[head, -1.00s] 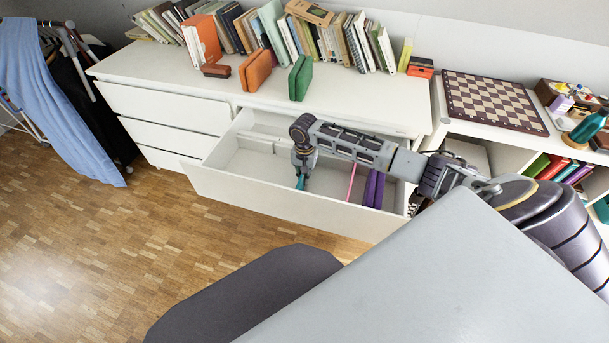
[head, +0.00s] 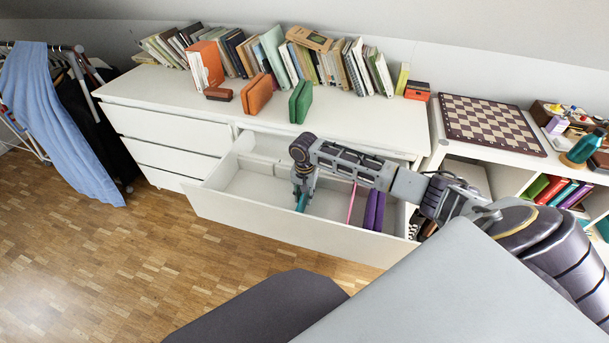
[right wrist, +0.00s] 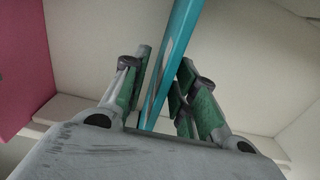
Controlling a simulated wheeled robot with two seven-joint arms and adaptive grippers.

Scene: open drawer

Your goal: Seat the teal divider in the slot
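The teal divider (head: 302,201) shows as a short strip just below my right gripper (head: 300,190), inside the open drawer (head: 290,220). In the right wrist view the teal divider (right wrist: 172,60) runs between the two green-padded fingers of my right gripper (right wrist: 165,88), which appear closed on it. It looks slightly tilted against the fingers. Its lower edge is hidden, so I cannot tell whether it sits in the slot. The slot itself is not clearly visible. My left gripper is out of view.
A pink strip (head: 351,203) and purple upright items (head: 374,211) stand in the drawer, right of the gripper. The drawer's left part is clear. Books (head: 270,55) and green (head: 300,101) and orange (head: 257,93) cases stand on the dresser top (head: 350,112). A chessboard (head: 490,124) lies right.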

